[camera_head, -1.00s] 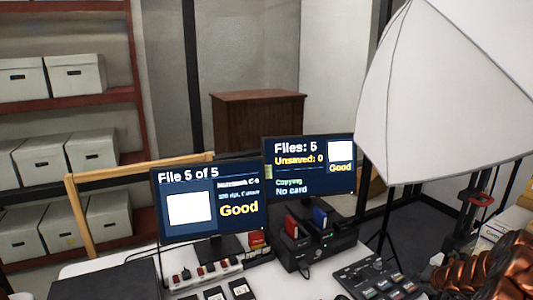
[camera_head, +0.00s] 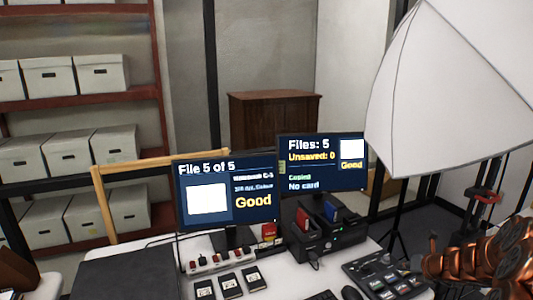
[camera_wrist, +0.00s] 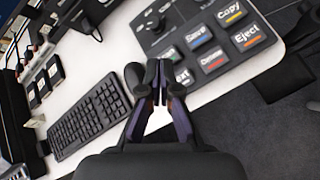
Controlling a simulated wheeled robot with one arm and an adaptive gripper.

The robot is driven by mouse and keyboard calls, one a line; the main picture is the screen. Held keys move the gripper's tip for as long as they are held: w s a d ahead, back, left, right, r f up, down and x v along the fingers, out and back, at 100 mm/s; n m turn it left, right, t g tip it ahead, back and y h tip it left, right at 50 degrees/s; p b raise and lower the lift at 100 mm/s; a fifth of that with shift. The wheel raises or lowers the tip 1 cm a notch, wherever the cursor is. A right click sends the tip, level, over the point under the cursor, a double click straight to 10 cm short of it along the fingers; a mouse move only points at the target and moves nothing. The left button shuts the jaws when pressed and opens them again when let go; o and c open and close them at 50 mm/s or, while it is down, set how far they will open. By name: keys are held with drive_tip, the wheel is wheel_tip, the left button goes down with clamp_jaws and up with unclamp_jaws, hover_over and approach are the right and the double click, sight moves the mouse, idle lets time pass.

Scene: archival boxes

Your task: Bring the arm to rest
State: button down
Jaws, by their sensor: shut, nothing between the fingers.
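My gripper (camera_wrist: 160,85) is shut and empty in the wrist view. Its fingertips appear over the white desk (camera_wrist: 148,40), between the black keyboard (camera_wrist: 90,120) and the control panel (camera_wrist: 205,35) with keys labelled Copy, Save and Eject. I cannot tell the exact height above the desk. In the head view, copper-coloured links of my arm show at the lower right; the gripper itself is out of that view. The control panel also shows in the head view (camera_head: 385,275), left of the arm.
Two monitors, left (camera_head: 225,195) and right (camera_head: 322,162), stand on the desk. A black dock (camera_head: 320,235) holds red and blue cards. A white softbox (camera_head: 455,90) hangs at the right. Shelves of archival boxes (camera_head: 100,72) stand at the left. Dark floor (camera_wrist: 270,130) lies beside the desk.

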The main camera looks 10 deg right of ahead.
drive_tip(key=s+a+r+n+g+y, duration=0.1)
drive_tip(key=a+r+n, duration=0.2)
drive_tip(key=a+n, duration=0.35)
drive_tip(key=s+a+r+n+g+y, duration=0.1)
drive_tip(key=s+a+r+n+y, duration=0.15)
drive_tip(key=a, duration=0.75)
drive_tip(key=s+a+r+n+g+y, duration=0.1)
drive_tip(key=a+r+n, duration=0.35)
drive_tip(key=a, duration=0.35)
drive_tip(key=s+a+r+n+g, duration=0.2)
drive_tip(key=s+a+n+g, duration=0.2)
drive_tip(key=s+a+n, duration=0.85)
drive_tip(key=s+d+n+g+h, duration=0.2)
drive_tip(key=s+n, duration=0.5)
drive_tip(key=s, duration=0.5)
drive_tip(key=s+d+n+g+h, duration=0.2)
drive_tip(key=s+n+h, duration=0.2)
drive_tip(key=s, duration=0.9)
drive_tip(key=n, duration=0.3)
